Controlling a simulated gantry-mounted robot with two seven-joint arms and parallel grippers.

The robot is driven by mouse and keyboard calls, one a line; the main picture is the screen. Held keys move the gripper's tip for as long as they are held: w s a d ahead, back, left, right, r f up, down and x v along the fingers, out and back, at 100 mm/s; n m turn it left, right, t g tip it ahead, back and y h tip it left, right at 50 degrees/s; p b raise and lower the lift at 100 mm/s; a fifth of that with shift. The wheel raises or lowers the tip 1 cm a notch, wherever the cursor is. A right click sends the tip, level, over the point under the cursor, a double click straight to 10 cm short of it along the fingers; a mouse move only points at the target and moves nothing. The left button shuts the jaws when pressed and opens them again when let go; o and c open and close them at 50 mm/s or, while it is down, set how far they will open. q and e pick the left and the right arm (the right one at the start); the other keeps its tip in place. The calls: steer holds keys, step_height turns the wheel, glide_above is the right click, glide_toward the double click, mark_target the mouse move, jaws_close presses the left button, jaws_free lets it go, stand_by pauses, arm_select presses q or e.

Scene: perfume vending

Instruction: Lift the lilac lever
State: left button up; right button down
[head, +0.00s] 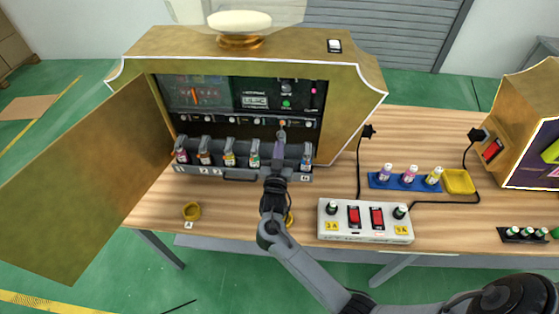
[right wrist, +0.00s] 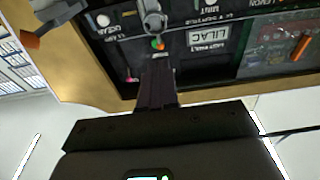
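The vending cabinet (head: 345,95) stands open, with a dark panel inside. An orange lever handle (head: 195,96) is left of the label in the head view. My right gripper (head: 281,134) points up at the panel's lower part. In the right wrist view its fingers (right wrist: 158,62) look closed together, with nothing visible between them. A grey rounded part (right wrist: 153,20) is just beyond the fingertips; whether they touch is unclear. I cannot clearly pick out the lilac lever. My left gripper is out of view.
Several small bottles stand in a grey rack (head: 238,173) below the panel. The open cabinet door (head: 90,180) spreads left. A white switch box (head: 365,222), a blue bottle tray (head: 400,183) and a yellow tray (head: 459,182) sit right.

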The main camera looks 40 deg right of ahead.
steer(key=shift+s+a, duration=0.1)
steer(key=r+p+v, duration=0.1)
steer(key=p+v, duration=0.3)
steer(key=v, duration=0.4)
steer(key=shift+s+a+r+p, duration=0.25)
steer(key=shift+a+r+p, duration=0.1)
steer(key=shift+r, duration=0.15)
steer(key=shift+f, duration=0.1)
